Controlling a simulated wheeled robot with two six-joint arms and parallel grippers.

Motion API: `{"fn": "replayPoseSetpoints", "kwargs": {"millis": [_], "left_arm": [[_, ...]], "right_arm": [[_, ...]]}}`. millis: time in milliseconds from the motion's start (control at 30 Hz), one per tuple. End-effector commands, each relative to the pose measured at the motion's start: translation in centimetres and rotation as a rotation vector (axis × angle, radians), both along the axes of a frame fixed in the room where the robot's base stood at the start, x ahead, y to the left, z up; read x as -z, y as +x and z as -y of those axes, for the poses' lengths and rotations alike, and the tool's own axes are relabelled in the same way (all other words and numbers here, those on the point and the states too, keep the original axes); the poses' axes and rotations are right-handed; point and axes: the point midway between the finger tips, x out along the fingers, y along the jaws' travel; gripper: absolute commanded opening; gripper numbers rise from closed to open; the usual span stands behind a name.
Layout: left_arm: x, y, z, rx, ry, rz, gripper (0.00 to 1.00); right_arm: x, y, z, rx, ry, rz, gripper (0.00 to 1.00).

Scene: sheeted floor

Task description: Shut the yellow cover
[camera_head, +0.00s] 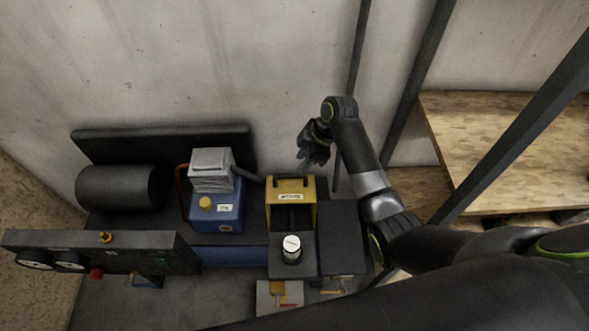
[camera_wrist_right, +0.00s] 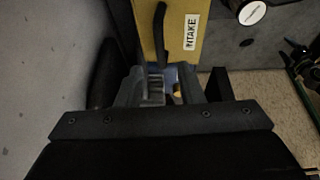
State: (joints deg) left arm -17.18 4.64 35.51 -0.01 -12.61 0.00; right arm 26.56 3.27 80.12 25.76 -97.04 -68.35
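The yellow cover (camera_head: 276,192) stands raised at the back of a dark boxy unit, with a dark recess in front of it. It bears a white label and a dark handle. In the right wrist view, the yellow cover (camera_wrist_right: 183,57) shows its INTAKE label and black handle just beyond the fingers. My right gripper (camera_head: 312,160) hangs above and behind the cover, slightly to its right, and looks apart from it. In the right wrist view, my right gripper (camera_wrist_right: 170,88) has its fingers apart with nothing held between them. My left gripper is out of view.
A blue tank (camera_head: 216,213) with a grey ribbed block (camera_head: 210,170) stands left of the cover. A black cylinder (camera_head: 120,188) and gauge panel (camera_head: 105,250) are farther left. A round white-topped knob (camera_head: 291,246) stands in front. Wooden shelves (camera_head: 500,130) and dark posts are right.

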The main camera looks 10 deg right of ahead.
Motion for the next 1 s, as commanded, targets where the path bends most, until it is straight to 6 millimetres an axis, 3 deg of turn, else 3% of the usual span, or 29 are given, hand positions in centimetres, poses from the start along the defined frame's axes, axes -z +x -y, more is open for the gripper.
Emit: {"fn": "replayPoseSetpoints", "kwargs": {"millis": [100, 333, 800, 1000], "left_arm": [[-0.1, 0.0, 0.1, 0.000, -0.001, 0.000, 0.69], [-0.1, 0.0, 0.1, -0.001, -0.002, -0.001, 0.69], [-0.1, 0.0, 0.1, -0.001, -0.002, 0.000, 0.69], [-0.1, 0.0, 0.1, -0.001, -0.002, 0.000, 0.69]], "right_arm": [[2.2, 0.1, -0.9, 0.000, 0.001, -0.004, 0.34], [4.9, 0.5, -2.0, 0.000, 0.000, -0.002, 0.34], [5.8, 0.6, -2.3, -0.001, 0.000, 0.001, 0.34], [5.8, 0.6, -2.3, 0.000, 0.000, 0.001, 0.08]]}}
